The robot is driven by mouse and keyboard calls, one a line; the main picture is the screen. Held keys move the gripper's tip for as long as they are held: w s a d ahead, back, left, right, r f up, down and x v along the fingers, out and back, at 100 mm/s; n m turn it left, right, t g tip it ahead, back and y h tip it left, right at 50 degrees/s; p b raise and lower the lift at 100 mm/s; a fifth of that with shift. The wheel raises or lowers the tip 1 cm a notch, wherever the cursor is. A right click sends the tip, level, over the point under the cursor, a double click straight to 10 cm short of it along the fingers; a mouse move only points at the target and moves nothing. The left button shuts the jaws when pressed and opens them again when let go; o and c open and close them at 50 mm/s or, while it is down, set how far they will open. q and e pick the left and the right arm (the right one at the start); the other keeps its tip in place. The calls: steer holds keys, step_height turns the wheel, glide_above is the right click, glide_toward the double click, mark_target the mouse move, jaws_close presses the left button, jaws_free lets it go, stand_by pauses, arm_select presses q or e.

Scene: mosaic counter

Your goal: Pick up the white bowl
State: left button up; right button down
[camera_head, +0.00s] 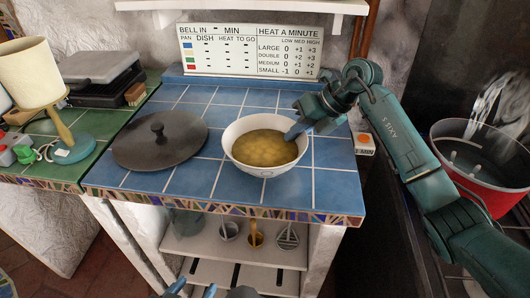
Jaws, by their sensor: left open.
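The white bowl (264,169) stands upright on the blue-tiled counter and holds a yellow, lumpy food. My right gripper (296,131) is at the bowl's right rim, with a blue finger reaching over or against that rim. The gripper's other finger is not clearly seen, so I cannot tell whether it grips the rim. My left gripper (193,290) shows only its blue fingertips at the bottom edge. They are apart and empty, well below and in front of the bowl.
A dark round lid (160,150) lies left of the bowl. A menu board (249,50) stands behind. A small orange-and-white box (364,144) is at the right, near a red pot (485,190). A lamp (32,75) stands on the green counter. Tiles before the bowl are clear.

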steer(key=shift+r, duration=0.2)
step_height(320, 180, up, 10)
steer(key=shift+f, duration=0.1)
stand_by(0.3)
stand_by(0.5)
stand_by(1.3)
